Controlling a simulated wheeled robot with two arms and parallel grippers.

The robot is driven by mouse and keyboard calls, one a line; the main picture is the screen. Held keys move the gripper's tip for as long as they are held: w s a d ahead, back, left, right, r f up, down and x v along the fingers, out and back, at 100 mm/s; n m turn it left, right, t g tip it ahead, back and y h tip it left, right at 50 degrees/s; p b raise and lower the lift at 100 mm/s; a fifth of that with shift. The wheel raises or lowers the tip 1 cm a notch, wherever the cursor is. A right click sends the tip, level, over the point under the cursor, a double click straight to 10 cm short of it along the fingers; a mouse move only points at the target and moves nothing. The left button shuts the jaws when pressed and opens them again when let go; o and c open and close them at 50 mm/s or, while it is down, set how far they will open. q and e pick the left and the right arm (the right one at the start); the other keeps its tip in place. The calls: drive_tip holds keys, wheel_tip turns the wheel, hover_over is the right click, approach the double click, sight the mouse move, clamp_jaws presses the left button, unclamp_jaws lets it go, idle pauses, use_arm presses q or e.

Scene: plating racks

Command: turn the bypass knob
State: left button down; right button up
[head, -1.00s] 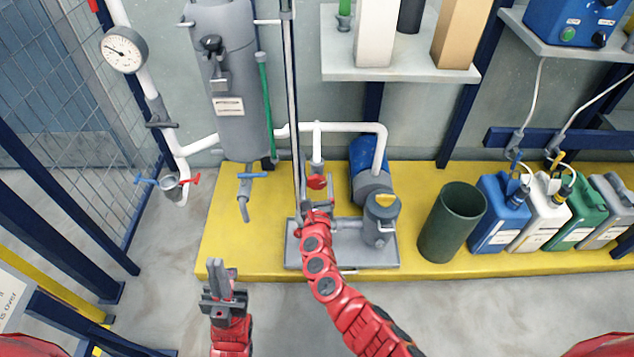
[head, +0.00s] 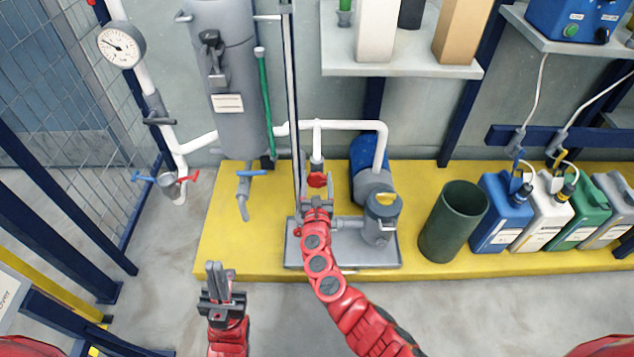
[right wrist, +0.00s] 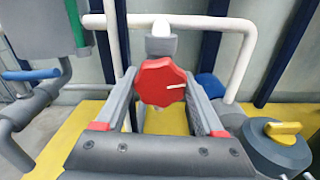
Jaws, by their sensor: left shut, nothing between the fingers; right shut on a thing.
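The bypass knob is a red, many-sided knob (right wrist: 161,82) with a white pointer line directed right, in the middle of the right wrist view. In the head view the red knob (head: 317,180) sits on the white pipe left of the pump. My right gripper (right wrist: 160,90) is shut on the knob, with one finger on each side of it. In the head view my right gripper (head: 317,188) reaches up to the knob from below. My left gripper (head: 217,272) is shut and empty, low in the head view, apart from everything.
The blue and grey pump (head: 381,222) with a yellow-topped cap stands right of the knob. A thin vertical pole (head: 293,110) rises close left of my right gripper. A grey tank (head: 231,100) hangs further left. A dark green bin (head: 452,222) and several canisters stand right.

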drive_tip(key=shift+m+b, duration=0.8)
drive_tip(key=shift+m, duration=0.9)
drive_tip(key=o, duration=1.4)
drive_tip(key=shift+c, duration=0.2)
drive_tip(key=s+p, duration=0.4)
drive_tip(key=s, duration=1.3)
drive_tip(key=shift+s, duration=0.25)
